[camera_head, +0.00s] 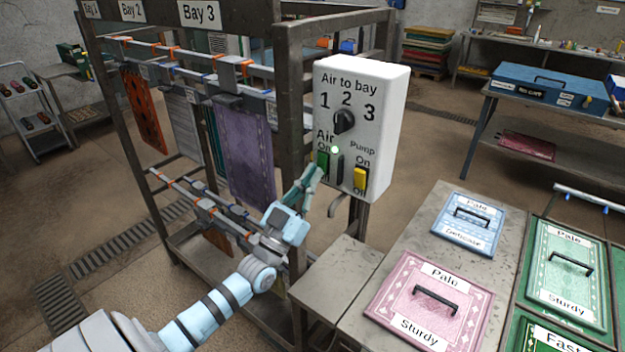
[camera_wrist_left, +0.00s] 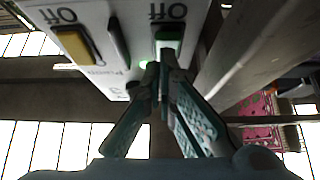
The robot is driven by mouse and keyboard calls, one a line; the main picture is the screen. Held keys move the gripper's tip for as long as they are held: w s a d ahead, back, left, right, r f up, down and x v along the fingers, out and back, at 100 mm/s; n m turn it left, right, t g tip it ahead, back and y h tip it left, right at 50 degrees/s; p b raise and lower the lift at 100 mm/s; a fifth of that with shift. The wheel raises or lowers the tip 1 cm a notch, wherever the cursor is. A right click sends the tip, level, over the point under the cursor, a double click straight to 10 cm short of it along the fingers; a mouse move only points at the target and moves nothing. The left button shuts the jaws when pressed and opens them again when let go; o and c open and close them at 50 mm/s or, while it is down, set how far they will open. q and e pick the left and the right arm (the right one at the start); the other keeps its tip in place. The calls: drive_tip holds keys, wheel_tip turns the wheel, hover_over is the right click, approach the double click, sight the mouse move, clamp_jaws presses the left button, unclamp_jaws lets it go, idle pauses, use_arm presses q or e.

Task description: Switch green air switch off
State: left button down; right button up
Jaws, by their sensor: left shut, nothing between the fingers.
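The white control box (camera_head: 385,110) stands on the near post of the rack. Its green air switch (camera_head: 323,160) is at the lower left, marked Air, On and Off. My left gripper (camera_head: 317,172) is shut and empty, with its fingertips close to this switch and partly covering it. In the left wrist view the green switch (camera_wrist_left: 168,42) is just beyond the shut fingertips (camera_wrist_left: 164,72), with an upside-down Off label past it. I cannot tell whether the tips touch it or which way it is tipped. A pale green lamp (camera_head: 335,150) glows above. My right gripper is not in view.
The yellow pump switch (camera_head: 360,178) is right of the green one, with a dark upright strip (camera_head: 340,168) between them. A black bay knob (camera_head: 344,121) is above. The rack (camera_head: 285,80) with hanging rugs is at left. A table (camera_head: 355,290) with labelled panels is at right.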

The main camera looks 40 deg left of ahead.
use_arm(q)
drive_tip(key=f+t+b, duration=0.1)
drive_tip(key=b, duration=0.2)
drive_tip(key=f+b, duration=0.1)
drive_tip(key=b, duration=0.3)
drive_tip(key=shift+w+t, duration=0.4)
drive_tip(key=shift+w+r+p, duration=0.15)
drive_tip(key=shift+r+p, duration=0.35)
drive_tip(key=shift+p, duration=0.1)
drive_tip(key=shift+r, duration=0.15)
drive_tip(key=b+v, duration=0.1)
drive_tip(key=v, duration=1.2)
drive_tip(key=shift+s+b, duration=0.3)
drive_tip(key=shift+b, duration=0.1)
drive_tip(key=shift+w+f, duration=0.1)
drive_tip(key=shift+f, duration=0.15)
